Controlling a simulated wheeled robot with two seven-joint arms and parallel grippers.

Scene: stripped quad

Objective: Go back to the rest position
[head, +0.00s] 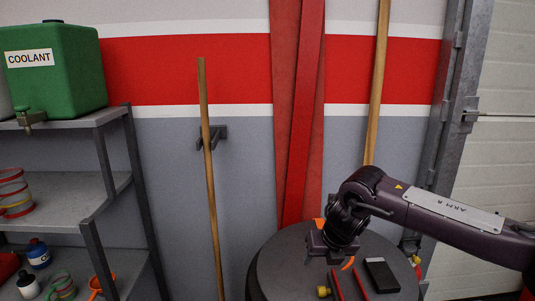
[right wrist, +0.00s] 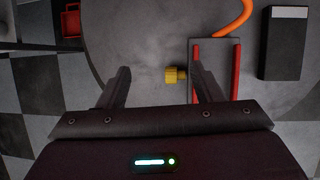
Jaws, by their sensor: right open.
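My right arm (head: 450,214) comes in from the right in the head view. Its gripper (head: 330,256) hangs over a round dark barrel top (head: 275,272). In the right wrist view the two fingers of the right gripper (right wrist: 163,80) stand wide apart with nothing held between them. A yellow knob-like piece (right wrist: 176,74) shows near the right finger, and it also shows below the gripper in the head view (head: 324,291). My left gripper is in neither view.
On the barrel top lie red-handled bars (right wrist: 236,70), a dark flat box (head: 382,275) and an orange curved piece (right wrist: 237,20). A metal shelf (head: 75,118) with a green coolant tank (head: 60,80) stands left. Wooden poles (head: 208,160) and red beams (head: 300,120) lean on the wall.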

